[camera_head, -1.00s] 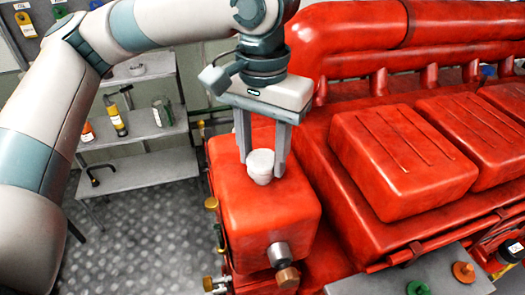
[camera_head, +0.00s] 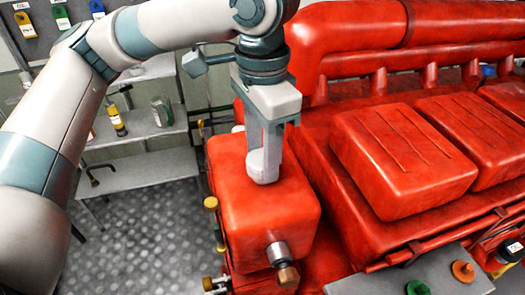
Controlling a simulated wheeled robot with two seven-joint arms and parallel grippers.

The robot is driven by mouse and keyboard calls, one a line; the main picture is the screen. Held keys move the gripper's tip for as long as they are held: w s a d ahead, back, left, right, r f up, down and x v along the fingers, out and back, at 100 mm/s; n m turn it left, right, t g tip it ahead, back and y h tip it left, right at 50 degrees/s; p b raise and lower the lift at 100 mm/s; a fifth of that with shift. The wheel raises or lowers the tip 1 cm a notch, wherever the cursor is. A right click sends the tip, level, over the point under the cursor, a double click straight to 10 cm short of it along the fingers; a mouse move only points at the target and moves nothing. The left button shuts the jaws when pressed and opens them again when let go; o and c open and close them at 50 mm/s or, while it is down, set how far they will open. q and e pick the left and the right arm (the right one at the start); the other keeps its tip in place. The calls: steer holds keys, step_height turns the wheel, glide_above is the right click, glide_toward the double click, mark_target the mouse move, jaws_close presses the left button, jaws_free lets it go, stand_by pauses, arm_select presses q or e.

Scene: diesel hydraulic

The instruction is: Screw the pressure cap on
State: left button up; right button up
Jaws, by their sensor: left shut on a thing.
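The pale grey pressure cap (camera_head: 262,177) is at the top of the red tank (camera_head: 262,218) in the middle of the head view. My left gripper (camera_head: 264,163) points down above the tank, with its fingers shut on the cap. One finger partly hides the cap, and any neck or thread under it is hidden. The cap appears upright and touching or very close to the tank top. My right gripper is not in view.
The large red engine (camera_head: 455,225) fills the right side. A grey surface (camera_head: 370,284) at the lower right holds a green piece (camera_head: 418,288) and an orange piece (camera_head: 463,271). Grey shelves (camera_head: 145,180) stand behind at the left. Patterned floor (camera_head: 130,250) is open at the lower left.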

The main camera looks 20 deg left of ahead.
arm_select(q)
steer(key=shift+m, duration=0.9)
steer(key=c, duration=0.4)
steer(key=o, duration=1.5)
steer(key=shift+o, duration=0.2)
steer(key=shift+r, duration=0.1)
steer(key=shift+r+b, duration=0.3)
steer(key=shift+r, duration=0.2)
step_height(320, 180, up, 16)
steer(key=b, duration=0.3)
steer(key=shift+b, duration=0.35)
